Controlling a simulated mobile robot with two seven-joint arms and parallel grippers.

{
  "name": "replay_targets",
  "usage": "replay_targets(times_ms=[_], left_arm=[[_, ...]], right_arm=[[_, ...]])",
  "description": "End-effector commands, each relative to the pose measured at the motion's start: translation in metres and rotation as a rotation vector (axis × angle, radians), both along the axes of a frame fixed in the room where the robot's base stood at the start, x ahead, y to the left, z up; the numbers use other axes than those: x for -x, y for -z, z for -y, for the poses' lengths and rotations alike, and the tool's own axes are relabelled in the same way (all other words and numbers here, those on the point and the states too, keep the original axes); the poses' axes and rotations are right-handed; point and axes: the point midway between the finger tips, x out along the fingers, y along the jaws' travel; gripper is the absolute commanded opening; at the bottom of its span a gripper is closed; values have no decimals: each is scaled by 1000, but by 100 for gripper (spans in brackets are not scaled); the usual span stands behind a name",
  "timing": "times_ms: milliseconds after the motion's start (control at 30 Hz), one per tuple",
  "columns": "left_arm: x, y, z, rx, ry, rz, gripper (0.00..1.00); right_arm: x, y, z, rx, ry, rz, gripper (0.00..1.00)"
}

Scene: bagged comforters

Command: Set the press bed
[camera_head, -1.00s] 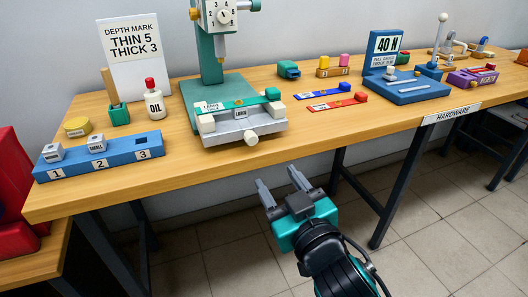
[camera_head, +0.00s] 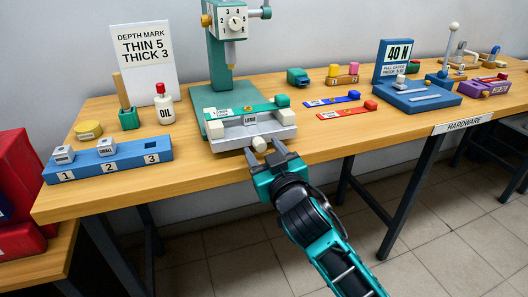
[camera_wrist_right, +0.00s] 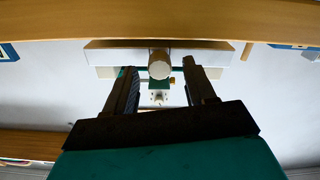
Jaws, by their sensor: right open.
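The green press (camera_head: 222,62) stands on the wooden bench with a numbered dial on its head. Its grey-white bed (camera_head: 230,137) carries a block labelled LARGE and a teal bar with a white label. A round pale knob (camera_head: 259,144) sticks out of the bed's front. My right gripper (camera_head: 264,153) is open at this knob, pointing at the bed. In the right wrist view the knob (camera_wrist_right: 160,67) appears between the two open fingertips (camera_wrist_right: 161,72); whether they touch it I cannot tell. My left gripper is not in view.
A sign (camera_head: 144,58) reads THIN 5, THICK 3. A blue numbered block rack (camera_head: 128,164), an oil bottle (camera_head: 164,106) and a green holder stand left of the press. Red and blue strips (camera_head: 345,110) lie to its right.

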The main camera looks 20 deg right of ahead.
Motion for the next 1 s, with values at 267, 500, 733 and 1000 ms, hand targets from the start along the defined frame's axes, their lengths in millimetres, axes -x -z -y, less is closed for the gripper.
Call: replay_targets(times_ms=[267,500,733,1000], left_arm=[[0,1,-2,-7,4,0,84],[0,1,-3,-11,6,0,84],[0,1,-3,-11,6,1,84],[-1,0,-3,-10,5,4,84]], right_arm=[[-5,0,0,0,0,-1,55],[-5,0,0,0,0,-1,41],[-5,0,0,0,0,-1,19],[-5,0,0,0,0,-1,0]])
